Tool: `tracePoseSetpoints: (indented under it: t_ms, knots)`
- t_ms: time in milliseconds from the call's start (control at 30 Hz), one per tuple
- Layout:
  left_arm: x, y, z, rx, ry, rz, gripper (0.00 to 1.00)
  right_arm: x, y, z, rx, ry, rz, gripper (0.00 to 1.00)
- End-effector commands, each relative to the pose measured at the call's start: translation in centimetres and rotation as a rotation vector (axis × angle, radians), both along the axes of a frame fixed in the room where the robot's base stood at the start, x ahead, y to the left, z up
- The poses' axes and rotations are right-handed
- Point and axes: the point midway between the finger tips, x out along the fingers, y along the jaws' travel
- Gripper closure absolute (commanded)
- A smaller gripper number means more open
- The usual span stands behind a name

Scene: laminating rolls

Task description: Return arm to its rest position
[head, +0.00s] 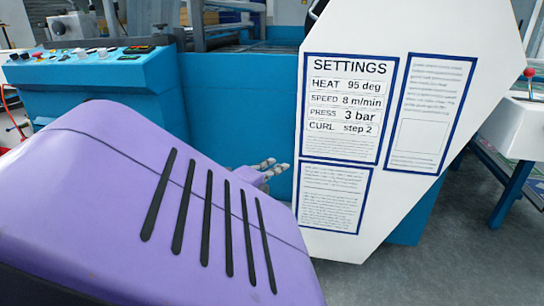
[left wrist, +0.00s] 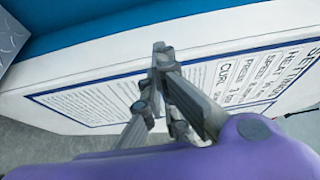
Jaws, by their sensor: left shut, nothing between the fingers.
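My left gripper (head: 277,166) shows just beyond my large purple arm link, beside the left edge of a white settings board (head: 397,215). In the left wrist view the gripper (left wrist: 160,50) is shut and empty, with its fingertips over the white board (left wrist: 25,88). I cannot tell whether they touch it. The board carries a settings sheet (head: 348,105) reading heat 95 deg, speed 8 m/min, press 3 bar, curl step 2. My purple arm link hides much of the lower left of the head view. My right gripper is not in view.
A blue control console (head: 105,85) with knobs and buttons stands at the left. A blue machine panel (head: 235,100) is behind the gripper. At the right is a white unit (head: 515,125) with a red-knobbed lever. Grey floor (head: 445,255) is clear at the lower right.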

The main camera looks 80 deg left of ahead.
Motion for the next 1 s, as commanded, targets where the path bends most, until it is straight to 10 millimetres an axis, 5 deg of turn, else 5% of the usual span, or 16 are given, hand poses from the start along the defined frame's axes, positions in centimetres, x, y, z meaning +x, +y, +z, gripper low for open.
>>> tracePoseSetpoints:
  t_ms: [300, 767, 867, 1000]
  knots:
    - [-4.4, 0.7, 0.1, 0.0, -0.001, -0.001, 1.0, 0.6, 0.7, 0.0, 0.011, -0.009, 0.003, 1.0]
    - [-5.1, 1.2, 0.8, -0.002, -0.042, 0.046, 1.0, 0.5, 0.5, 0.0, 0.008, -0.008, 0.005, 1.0]
    - [-2.8, -1.5, -1.9, -0.109, -0.096, 0.043, 1.0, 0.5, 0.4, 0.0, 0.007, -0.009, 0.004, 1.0]
    - [-1.1, -7.5, -8.5, -0.325, -0.096, 0.038, 1.0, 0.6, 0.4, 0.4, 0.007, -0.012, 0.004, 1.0]
